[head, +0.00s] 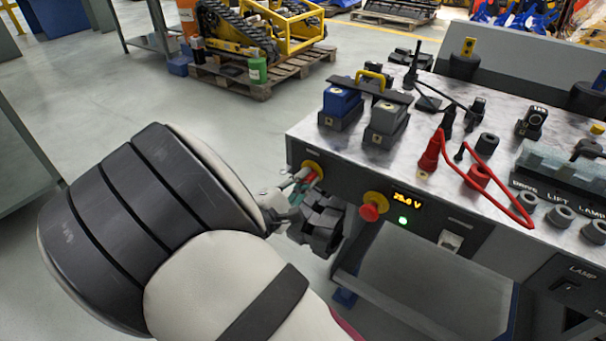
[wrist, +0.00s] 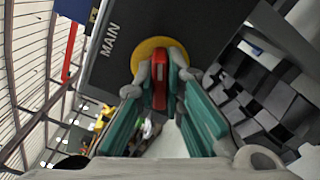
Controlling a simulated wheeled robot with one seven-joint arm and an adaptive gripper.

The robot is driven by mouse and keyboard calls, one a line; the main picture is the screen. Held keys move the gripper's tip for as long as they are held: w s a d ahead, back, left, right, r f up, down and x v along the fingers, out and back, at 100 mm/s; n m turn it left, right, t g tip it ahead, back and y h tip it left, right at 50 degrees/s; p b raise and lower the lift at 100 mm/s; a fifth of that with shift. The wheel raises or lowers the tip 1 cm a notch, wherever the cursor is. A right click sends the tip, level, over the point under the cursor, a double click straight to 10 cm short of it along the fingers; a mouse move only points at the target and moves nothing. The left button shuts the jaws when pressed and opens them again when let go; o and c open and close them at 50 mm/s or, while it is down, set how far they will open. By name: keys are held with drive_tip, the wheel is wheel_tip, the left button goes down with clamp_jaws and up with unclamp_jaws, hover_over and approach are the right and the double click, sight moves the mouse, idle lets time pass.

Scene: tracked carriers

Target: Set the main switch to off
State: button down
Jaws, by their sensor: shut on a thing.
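The main switch is a red handle on a round yellow plate at the left end of the panel front (head: 313,168). In the wrist view the red handle (wrist: 160,84) stands in line with the fingers, in front of the yellow plate (wrist: 150,47), with the word MAIN beside it. My gripper (wrist: 158,88) is shut on the red handle, one fingertip on each side. In the head view my gripper (head: 297,184) reaches the switch from the left, and its fingers partly hide the handle. No off mark is readable.
A red knob on a yellow plate (head: 371,209) sits to the right on the panel front. Battery blocks, a red cable (head: 506,203) and posts stand on the bench top. Open floor lies left.

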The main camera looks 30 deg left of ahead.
drive_tip(key=n+p, duration=0.3)
drive_tip(key=n, duration=0.3)
drive_tip(key=shift+s, duration=0.1)
drive_tip(key=n+p, duration=0.3)
drive_tip(key=n, duration=0.3)
drive_tip(key=shift+f, duration=0.1)
idle(0.5)
drive_tip(key=c, duration=1.7)
unclamp_jaws()
drive_tip(key=s, duration=0.7)
drive_tip(key=shift+s+a, duration=0.25)
drive_tip(key=shift+a, duration=0.05)
